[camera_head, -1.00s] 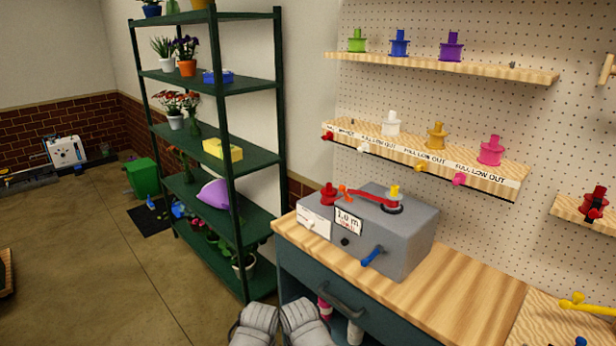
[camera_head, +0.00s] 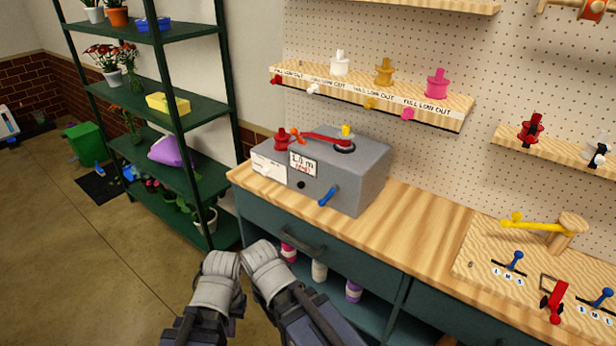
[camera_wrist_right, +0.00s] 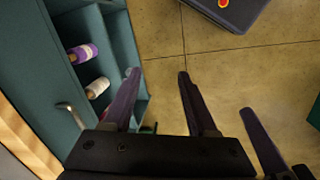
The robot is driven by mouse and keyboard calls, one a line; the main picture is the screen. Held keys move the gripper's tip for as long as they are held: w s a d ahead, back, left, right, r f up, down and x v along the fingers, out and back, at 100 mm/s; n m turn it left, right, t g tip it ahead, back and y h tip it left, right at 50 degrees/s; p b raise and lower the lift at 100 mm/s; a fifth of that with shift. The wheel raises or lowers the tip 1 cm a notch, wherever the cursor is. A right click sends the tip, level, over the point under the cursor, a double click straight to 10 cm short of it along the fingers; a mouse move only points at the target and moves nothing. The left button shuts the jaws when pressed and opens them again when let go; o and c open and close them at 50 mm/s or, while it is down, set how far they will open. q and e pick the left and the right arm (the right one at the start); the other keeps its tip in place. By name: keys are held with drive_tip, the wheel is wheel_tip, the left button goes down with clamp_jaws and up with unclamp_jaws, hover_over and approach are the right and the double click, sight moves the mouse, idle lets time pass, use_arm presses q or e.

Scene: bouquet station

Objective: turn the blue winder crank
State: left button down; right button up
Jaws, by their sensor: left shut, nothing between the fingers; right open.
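The blue crank (camera_head: 328,196) sticks out of the front of the grey winder box (camera_head: 350,188), which stands at the left end of the wooden worktop. The crank is tilted, its upper end to the right. A red arm (camera_head: 318,137) lies across the box top, and a length label (camera_head: 303,163) is on its front. My left gripper (camera_head: 203,325) is low in front of the cabinet, shut and empty, well apart from the crank. My right gripper (camera_wrist_right: 160,85) is open and empty beside the cabinet in the right wrist view; its fingertips are unclear in the head view.
A drawer handle (camera_head: 288,236) juts out below the winder. Spools (camera_head: 320,270) stand on the shelf beneath. A green rack (camera_head: 207,152) stands to the left. A yellow lever (camera_head: 538,225) is on a board at right. The worktop (camera_head: 425,228) between is bare.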

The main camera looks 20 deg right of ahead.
drive_tip(key=w+d+f+n+t+h+b, duration=0.2)
drive_tip(key=w+d+n+h+b, duration=0.15)
drive_tip(key=w+d, duration=0.2)
drive_tip(key=n+t+h+b, duration=0.9)
drive_tip(key=n, duration=0.7)
approach(320, 204)
drive_tip(key=x, duration=0.3)
drive_tip(key=shift+x, duration=3.7)
clamp_jaws()
